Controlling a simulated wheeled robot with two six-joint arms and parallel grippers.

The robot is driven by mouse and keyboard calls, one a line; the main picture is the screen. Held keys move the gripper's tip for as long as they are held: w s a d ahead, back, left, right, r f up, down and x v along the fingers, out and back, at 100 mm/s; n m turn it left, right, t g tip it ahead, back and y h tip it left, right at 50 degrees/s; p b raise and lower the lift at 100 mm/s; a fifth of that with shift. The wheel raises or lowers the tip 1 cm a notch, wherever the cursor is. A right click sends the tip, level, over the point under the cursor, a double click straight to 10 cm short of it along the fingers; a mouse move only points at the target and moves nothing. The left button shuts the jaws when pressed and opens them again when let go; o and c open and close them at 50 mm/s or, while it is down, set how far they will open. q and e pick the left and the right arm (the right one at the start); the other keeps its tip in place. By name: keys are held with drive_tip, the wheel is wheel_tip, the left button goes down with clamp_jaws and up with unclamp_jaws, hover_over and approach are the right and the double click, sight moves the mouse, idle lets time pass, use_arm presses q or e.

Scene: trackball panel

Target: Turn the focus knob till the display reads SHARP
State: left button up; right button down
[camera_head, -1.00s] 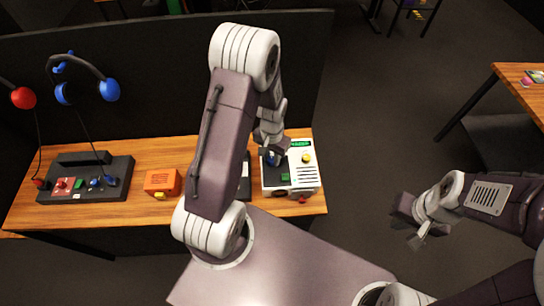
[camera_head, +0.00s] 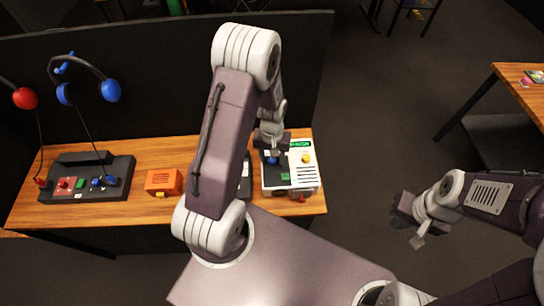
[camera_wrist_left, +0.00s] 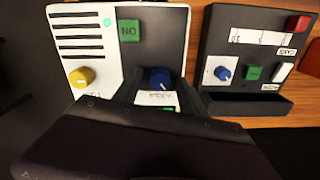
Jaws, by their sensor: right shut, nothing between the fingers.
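A white and dark device (camera_head: 303,178) stands at the table's right end. Its blue knob (camera_head: 272,160) is on the dark part; it also shows in the left wrist view (camera_wrist_left: 160,77). My right gripper (camera_head: 408,222) is shut and empty, away over the floor at right.
The device also has a yellow knob (camera_wrist_left: 81,77) and a green button (camera_wrist_left: 129,31). A black panel (camera_wrist_left: 212,45) with another blue knob (camera_wrist_left: 223,73) stands beside it. An orange box (camera_head: 162,182) and a dark console (camera_head: 117,178) are further left.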

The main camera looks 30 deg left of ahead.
use_arm(q)
drive_tip(key=shift+r, duration=0.1)
wheel_tip(320, 180, up, 9)
idle(0.4)
idle(0.3)
drive_tip(key=s+d+r+m+t, duration=0.1)
drive_tip(key=s+d+r+m, duration=0.2)
drive_tip(key=s, duration=0.6)
drive_tip(key=shift+d+m, duration=0.4)
drive_tip(key=shift+d, duration=0.4)
